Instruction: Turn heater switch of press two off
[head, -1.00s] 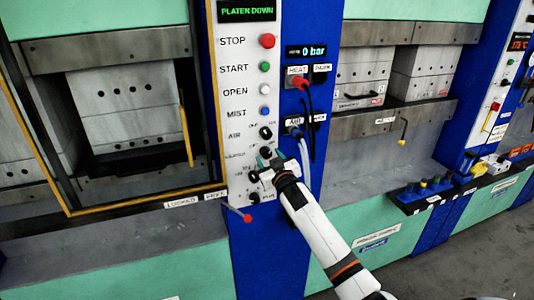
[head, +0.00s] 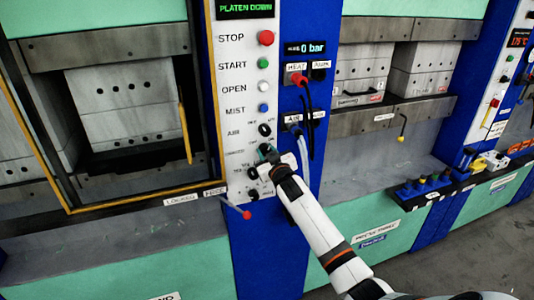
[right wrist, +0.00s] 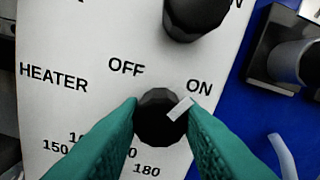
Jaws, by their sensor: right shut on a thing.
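The heater switch (right wrist: 158,118) is a black round knob with a white pointer mark on the control panel (head: 233,120). In the right wrist view its mark points up and right toward the ON label (right wrist: 200,88); the OFF label (right wrist: 126,67) is up and left. The teal fingers of my right gripper (right wrist: 163,112) are shut on the knob, one on each side. In the head view my right gripper (head: 267,152) is at the panel's lower right and hides most of this knob. My left gripper is not in view.
Another black knob (right wrist: 197,15) sits just above the heater switch. Hoses and connectors (head: 297,80) are on the blue column to the right. A red-tipped lever (head: 247,214) sticks out below the panel. A temperature scale (right wrist: 146,170) lies under the switch.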

